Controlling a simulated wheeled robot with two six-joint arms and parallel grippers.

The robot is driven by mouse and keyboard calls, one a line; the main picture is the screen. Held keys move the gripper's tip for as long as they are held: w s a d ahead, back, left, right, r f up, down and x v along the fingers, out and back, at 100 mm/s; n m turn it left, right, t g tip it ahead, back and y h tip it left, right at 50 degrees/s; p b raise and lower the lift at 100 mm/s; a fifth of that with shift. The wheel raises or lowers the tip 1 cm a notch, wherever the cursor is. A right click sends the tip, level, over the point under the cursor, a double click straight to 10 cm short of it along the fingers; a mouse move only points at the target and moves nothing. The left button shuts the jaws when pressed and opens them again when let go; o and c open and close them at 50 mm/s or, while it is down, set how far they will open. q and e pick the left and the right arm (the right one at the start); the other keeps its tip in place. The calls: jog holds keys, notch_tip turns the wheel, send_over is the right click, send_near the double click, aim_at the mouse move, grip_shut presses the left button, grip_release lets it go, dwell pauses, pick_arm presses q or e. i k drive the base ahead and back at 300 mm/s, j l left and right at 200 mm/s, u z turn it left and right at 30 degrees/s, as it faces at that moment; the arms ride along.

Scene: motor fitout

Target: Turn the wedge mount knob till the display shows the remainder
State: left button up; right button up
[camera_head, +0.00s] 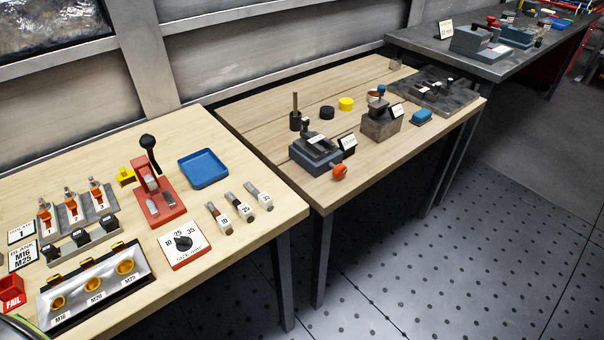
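An orange-red knob (339,172) sticks out at the front right of a blue-grey block device (310,158) on the middle wooden table. This looks like the wedge mount, but I cannot be sure. Neither of my grippers is in view, and nothing is touching the knob.
The left table (262,222) holds a red lever press (157,190), a blue tray (203,169), a dial plate (186,245) and several tools. Black and yellow (346,103) round pieces lie behind the device. The floor (400,250) in front is clear.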

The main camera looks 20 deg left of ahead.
aim_at(340, 171)
jog(key=u, duration=0.45)
jog(key=i+l+u, duration=0.1)
jog(key=u, duration=0.35)
jog(key=l+u, duration=0.15)
jog(key=u, duration=0.3)
jog(key=i+l+u, duration=0.1)
jog(key=u, duration=0.35)
jog(key=l+u, duration=0.3)
jog(key=l, duration=0.15)
jog(key=l+u, duration=0.35)
jog(key=k+l+u, duration=0.15)
jog(key=l+u, duration=0.15)
jog(key=l, duration=0.2)
jog(key=k+l+u, duration=0.1)
jog(key=l+u, duration=0.25)
jog(key=k+l+u, duration=0.3)
jog(key=l, duration=0.15)
jog(key=i, duration=0.1)
